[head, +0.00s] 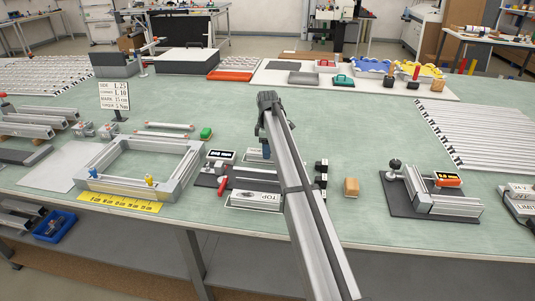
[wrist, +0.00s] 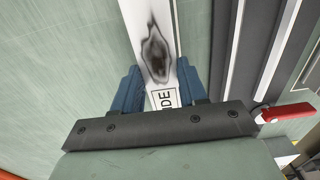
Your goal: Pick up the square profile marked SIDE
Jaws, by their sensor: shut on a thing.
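The square profile marked SIDE (wrist: 134,18) is a pale strip running up the wrist view, with a dark smudge on its face. Only the letters "DE" of its label show above the gripper's dark bar. My gripper (wrist: 160,80) has its blue fingers shut on both sides of the profile. I cannot tell whether the profile is clear of the table. In the head view my arm covers much of this spot, and the profile is not clearly made out there. Another profile marked TOP (head: 262,197) lies to the left of my arm.
A red-handled clamp (head: 222,184) stands close by; its red lever also shows in the wrist view (wrist: 287,113). A rectangular frame (head: 112,153) lies at left, a wooden block (head: 351,187) and a dark fixture (head: 415,196) at right.

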